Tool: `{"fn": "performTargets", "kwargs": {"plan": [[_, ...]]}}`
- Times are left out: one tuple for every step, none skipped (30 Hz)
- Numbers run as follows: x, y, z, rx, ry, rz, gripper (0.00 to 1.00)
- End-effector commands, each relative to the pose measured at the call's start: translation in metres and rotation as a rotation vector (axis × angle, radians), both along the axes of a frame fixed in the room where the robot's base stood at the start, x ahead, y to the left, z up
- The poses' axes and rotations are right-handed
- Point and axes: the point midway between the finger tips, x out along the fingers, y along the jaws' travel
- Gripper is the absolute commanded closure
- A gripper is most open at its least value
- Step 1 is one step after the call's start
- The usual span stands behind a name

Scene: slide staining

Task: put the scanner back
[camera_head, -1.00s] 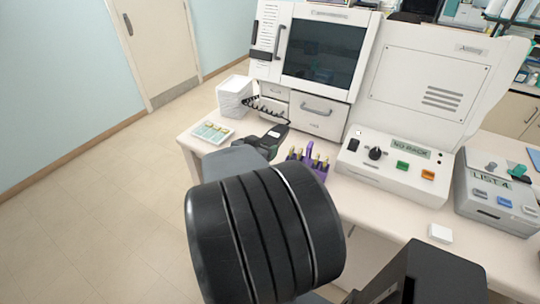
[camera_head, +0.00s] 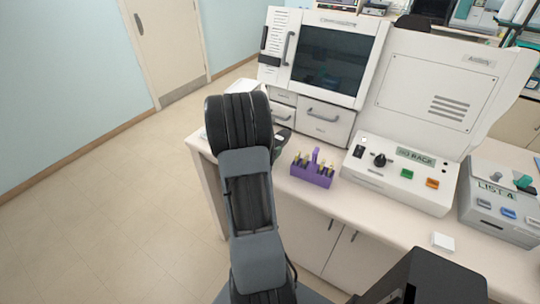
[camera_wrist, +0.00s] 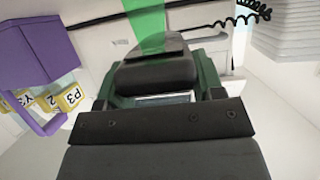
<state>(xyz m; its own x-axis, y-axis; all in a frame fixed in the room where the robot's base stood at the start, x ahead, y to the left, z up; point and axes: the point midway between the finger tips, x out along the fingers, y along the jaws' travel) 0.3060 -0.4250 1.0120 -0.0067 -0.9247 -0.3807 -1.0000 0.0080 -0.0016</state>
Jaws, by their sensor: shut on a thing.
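The scanner (camera_wrist: 155,72), a dark green and black handheld device, fills the middle of the wrist view, with a green band of light (camera_wrist: 147,25) above it. My gripper (camera_wrist: 160,122) is shut on it; the dark bar across its near side hides part of it. In the head view only a dark end of the scanner (camera_head: 281,138) shows, to the right of my arm, which hides the gripper. Its holder cannot be made out.
A black coiled cord (camera_wrist: 240,10) and a white stack (camera_wrist: 290,30) lie beyond. A control box (camera_head: 400,175) stands further right.

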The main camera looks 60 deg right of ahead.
Motion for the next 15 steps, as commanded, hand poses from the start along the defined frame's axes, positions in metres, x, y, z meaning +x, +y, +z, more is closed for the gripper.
{"fn": "performTargets", "kwargs": {"plan": [[0.001,-0.002,-0.002,0.0,0.001,-0.001,0.67],[0.001,-0.002,-0.003,-0.001,0.001,0.0,0.67],[0.002,-0.003,-0.004,-0.001,0.001,0.0,0.67],[0.002,-0.004,-0.004,-0.001,0.001,0.0,0.67],[0.003,-0.005,-0.006,-0.001,0.002,0.001,0.67],[0.004,-0.007,-0.01,0.0,0.002,0.0,0.67],[0.005,-0.009,-0.013,0.001,0.002,0.0,0.67],[0.004,-0.008,-0.018,0.003,0.004,-0.001,0.67],[0.004,-0.008,-0.023,0.003,0.005,0.001,0.67],[0.004,-0.008,-0.027,0.003,0.004,0.001,0.67],[0.004,-0.008,-0.03,0.002,0.004,0.001,0.67],[0.004,-0.008,-0.034,0.002,0.002,0.0,0.67],[0.004,-0.008,-0.036,0.002,0.003,0.0,0.67],[0.004,-0.008,-0.038,0.001,0.003,0.001,0.67],[0.005,-0.008,-0.039,0.0,0.002,0.001,0.67]]}}
